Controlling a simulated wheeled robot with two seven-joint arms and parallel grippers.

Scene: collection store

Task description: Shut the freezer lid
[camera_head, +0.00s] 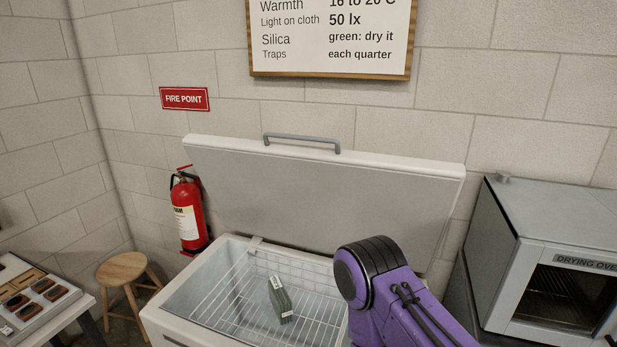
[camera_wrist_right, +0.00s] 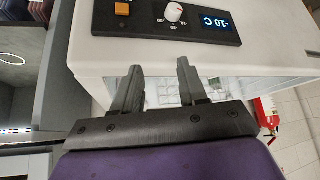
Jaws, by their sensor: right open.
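The chest freezer (camera_head: 170,325) stands against the back wall with its top open. Its lid (camera_head: 300,190) is raised and leans back near the wall, with a grey bar handle (camera_head: 300,142) along its upper edge. Inside, a wire rack (camera_head: 220,305) holds a small grey-green box (camera_head: 280,300). My purple right arm covers the freezer's right part in the head view. In the right wrist view my right gripper (camera_wrist_right: 157,85) is open and empty, close to the white freezer body, below its control panel (camera_wrist_right: 165,20). My left gripper is not in view.
A drying oven (camera_head: 550,270) stands to the right. A table with a tray (camera_head: 35,295) is at the left edge.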

